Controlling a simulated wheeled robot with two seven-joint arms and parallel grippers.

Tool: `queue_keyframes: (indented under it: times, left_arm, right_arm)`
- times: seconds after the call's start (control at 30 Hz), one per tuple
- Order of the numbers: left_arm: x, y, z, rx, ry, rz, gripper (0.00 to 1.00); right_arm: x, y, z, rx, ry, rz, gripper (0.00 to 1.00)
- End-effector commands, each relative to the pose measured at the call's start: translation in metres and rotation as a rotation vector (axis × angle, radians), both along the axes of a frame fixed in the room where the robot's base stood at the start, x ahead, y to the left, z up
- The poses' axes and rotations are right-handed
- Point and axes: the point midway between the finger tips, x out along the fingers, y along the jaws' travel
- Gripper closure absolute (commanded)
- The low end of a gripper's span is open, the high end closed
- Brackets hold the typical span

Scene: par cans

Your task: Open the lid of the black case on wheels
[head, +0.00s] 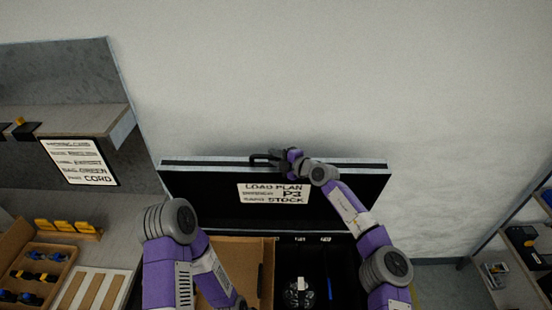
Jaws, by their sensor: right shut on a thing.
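The lid (215,205) of the black case stands raised against the wall, its dark inner face towards me. A white load plan card (273,194) is fixed on that face. My right gripper (272,159) is at the lid's top edge, shut on the dark handle (258,161) there. The open case (315,265) shows below the lid; its wheels are hidden. My left arm comes in at the lower left, and its gripper is out of view.
Inside the case are a brown panel (262,252), a dark round object (298,294) and a blue strip (330,289). A workbench with a wooden tray (66,258) and a sign (80,162) stands left. A shelf (500,238) stands right.

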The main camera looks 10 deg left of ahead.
Motion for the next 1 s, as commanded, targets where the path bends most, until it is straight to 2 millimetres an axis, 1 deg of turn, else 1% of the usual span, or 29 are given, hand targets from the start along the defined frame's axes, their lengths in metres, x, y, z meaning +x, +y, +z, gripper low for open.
queue_keyframes:
  times: [0.23,0.27,0.3,0.37,0.73,0.87,1.0]
  left_arm:
    - [0.0,0.0,0.0,0.0,0.0,0.0,0.15]
    - [0.0,0.0,0.0,0.0,0.0,0.0,0.15]
    - [0.0,0.0,0.0,0.0,0.0,0.0,0.15]
    - [0.0,0.0,0.0,0.0,0.0,0.0,0.15]
    - [0.0,0.0,-0.001,0.0,0.0,0.0,0.15]
    - [0.0,0.0,-0.003,0.0,0.0,0.0,0.15]
    - [0.0,0.0,-0.007,0.0,0.0,0.0,0.15]
  right_arm:
    - [-0.001,0.001,0.0,0.0,0.001,0.002,1.0]
    - [-0.001,0.001,0.0,0.0,0.001,0.002,0.72]
    - [-0.001,0.001,0.0,0.0,0.001,0.002,0.66]
    - [-0.001,0.001,0.0,0.0,0.001,0.002,0.57]
    - [-0.001,-0.002,0.001,0.0,-0.003,0.0,0.56]
    - [-0.005,-0.01,0.004,0.0,-0.006,-0.001,0.56]
    - [-0.014,-0.022,0.006,-0.002,-0.003,0.001,0.56]
